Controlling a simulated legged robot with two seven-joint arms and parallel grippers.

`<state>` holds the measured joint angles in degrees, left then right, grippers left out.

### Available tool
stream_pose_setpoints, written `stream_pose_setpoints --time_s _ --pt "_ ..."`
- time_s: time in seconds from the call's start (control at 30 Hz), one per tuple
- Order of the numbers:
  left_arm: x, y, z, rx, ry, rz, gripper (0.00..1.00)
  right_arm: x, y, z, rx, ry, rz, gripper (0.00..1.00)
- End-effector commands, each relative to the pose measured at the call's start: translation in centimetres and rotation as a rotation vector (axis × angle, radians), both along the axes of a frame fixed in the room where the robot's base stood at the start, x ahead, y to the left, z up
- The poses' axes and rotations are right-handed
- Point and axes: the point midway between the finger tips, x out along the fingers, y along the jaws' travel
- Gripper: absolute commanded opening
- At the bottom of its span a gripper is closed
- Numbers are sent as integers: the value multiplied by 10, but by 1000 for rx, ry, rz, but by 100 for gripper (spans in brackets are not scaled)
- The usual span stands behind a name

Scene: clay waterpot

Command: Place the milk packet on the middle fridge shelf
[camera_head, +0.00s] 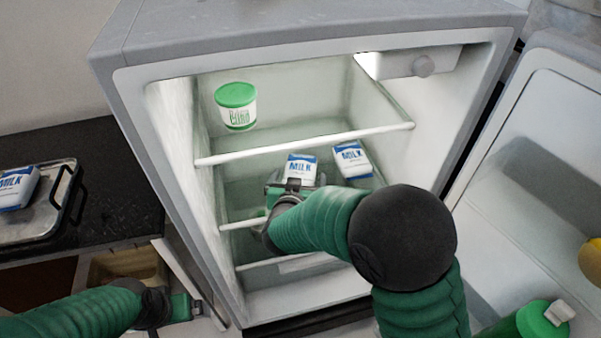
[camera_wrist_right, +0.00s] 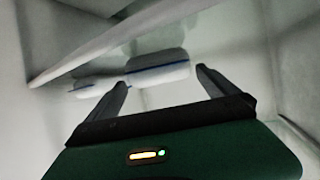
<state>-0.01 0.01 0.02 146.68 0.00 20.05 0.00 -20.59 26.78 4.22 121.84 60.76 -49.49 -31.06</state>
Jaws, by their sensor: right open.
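In the head view, a white and blue milk packet (camera_head: 301,167) stands below the top shelf's front bar, apparently on the middle fridge shelf (camera_head: 241,224). My right gripper (camera_head: 287,190) is inside the fridge in front of this packet. In the right wrist view, my right gripper (camera_wrist_right: 162,82) is open, and the packet (camera_wrist_right: 157,70) shows just beyond the fingertips. A second milk packet (camera_head: 352,160) is to its right. A third milk packet (camera_head: 16,187) lies on a metal tray (camera_head: 40,222) at the left. My left gripper (camera_head: 188,308) is low at the left; its jaws are unclear.
A green-lidded tub (camera_head: 236,106) stands on the top shelf, whose front bar (camera_head: 300,145) runs above my right gripper. The fridge door (camera_head: 540,190) is open at the right, holding a green bottle (camera_head: 535,322). A dark counter (camera_head: 110,190) is at the left.

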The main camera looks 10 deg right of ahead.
Motion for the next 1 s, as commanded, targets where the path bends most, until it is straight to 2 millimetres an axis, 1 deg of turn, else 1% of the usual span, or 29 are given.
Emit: stream_pose_setpoints --time_s 0.03,0.2,0.3,0.37,0.5,0.6,0.67,0.7,0.77,0.83,0.87,0.9,0.97,1.0 --pt "0 0 10 0 0 0 99 -11 6 11 0 0 6 99" --pt "0 0 25 0 0 1 99 -50 20 28 0 0 6 99" --pt "0 0 30 0 0 1 99 -67 26 34 1 0 5 99" --pt "0 0 32 0 0 1 99 -74 28 36 2 0 2 99" --pt "0 0 33 0 0 0 99 -81 30 37 1 0 2 99" --pt "0 0 32 0 0 0 99 -80 31 36 13 6 15 99" --pt "0 0 32 0 0 0 99 -76 31 33 46 29 59 99" --pt "0 0 32 0 0 1 99 -74 32 29 81 59 107 99" --pt "0 0 32 0 0 1 99 -77 31 19 139 141 198 99" --pt "0 0 32 0 0 1 99 -98 23 0 192 291 296 99" --pt "0 0 32 0 0 1 99 -112 16 -9 205 367 326 99" --pt "0 0 32 0 0 1 99 -135 4 -22 215 475 353 99" --pt "0 0 32 0 0 0 99 -172 -19 -37 215 632 365 99" --pt "0 0 32 0 0 0 99 -196 -34 -44 208 725 360 99"
